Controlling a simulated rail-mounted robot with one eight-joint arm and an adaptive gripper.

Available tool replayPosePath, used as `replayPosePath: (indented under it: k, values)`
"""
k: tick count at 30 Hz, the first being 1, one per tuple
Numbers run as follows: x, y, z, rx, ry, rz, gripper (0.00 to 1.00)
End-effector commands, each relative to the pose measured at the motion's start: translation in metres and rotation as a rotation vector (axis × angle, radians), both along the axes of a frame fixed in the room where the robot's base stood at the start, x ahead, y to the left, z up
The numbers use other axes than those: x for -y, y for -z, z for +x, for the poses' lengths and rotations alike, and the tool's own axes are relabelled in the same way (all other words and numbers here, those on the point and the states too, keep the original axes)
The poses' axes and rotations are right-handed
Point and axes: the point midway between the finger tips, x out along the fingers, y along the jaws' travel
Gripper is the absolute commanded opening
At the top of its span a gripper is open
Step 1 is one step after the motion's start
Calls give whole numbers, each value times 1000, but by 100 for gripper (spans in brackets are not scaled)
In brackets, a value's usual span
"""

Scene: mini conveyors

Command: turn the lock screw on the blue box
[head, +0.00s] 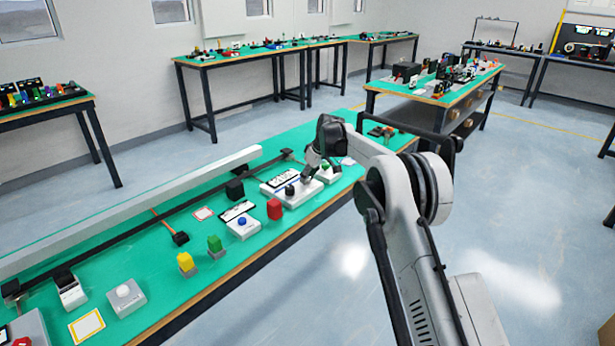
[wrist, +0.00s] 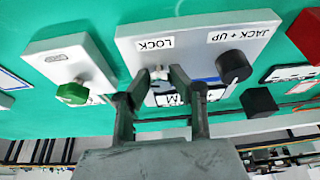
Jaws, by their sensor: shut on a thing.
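The box (wrist: 200,52) in the wrist view is pale grey-white with a blue strip, not blue all over; its labels read LOCK and JACK + UP. The small pale lock screw (wrist: 158,74) lies below the LOCK label, partly hidden by the fingers. My gripper (wrist: 158,85) is shut on the lock screw, one finger on each side. A black round knob (wrist: 234,66) sits on the same box to the right, apart from the fingers. In the head view, my gripper (head: 309,176) reaches down onto the box (head: 298,198) near the bench's far end.
A pale box with a green knob (wrist: 72,93) stands close to the left in the wrist view. A black block (wrist: 258,102) and a red block (wrist: 305,50) lie to the right.

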Motion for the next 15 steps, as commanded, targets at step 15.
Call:
replayPosePath:
  k: [15]
  values:
    - [1,-1,2,0,-404,-1,0]
